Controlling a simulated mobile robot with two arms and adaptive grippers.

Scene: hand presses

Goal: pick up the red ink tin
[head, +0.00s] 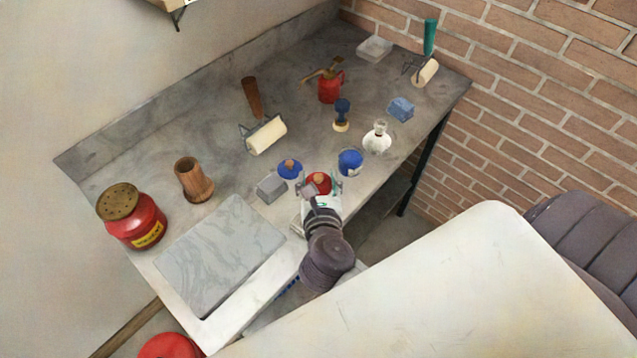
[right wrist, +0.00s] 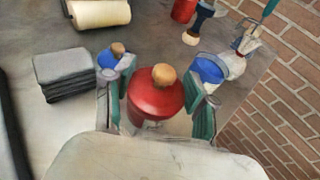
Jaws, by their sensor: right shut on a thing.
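The red ink tin (head: 319,181) is near the front edge of the grey worktop. It is round and red with a wooden knob, and fills the middle of the right wrist view (right wrist: 155,100). My right gripper (head: 320,190) is shut on it, with one green-padded finger on each side. The gripper partly hides the tin in the head view, and its underside is hidden, so I cannot tell whether it touches the worktop. My left gripper is not in view.
A blue tin with a wooden knob (head: 289,169) and a grey block stack (head: 271,188) stand left of the red tin. A blue container (head: 350,161) is close on its right. A white flask (head: 378,138) and ink rollers (head: 266,137) stand farther back. A stone slab (head: 220,255) lies front left.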

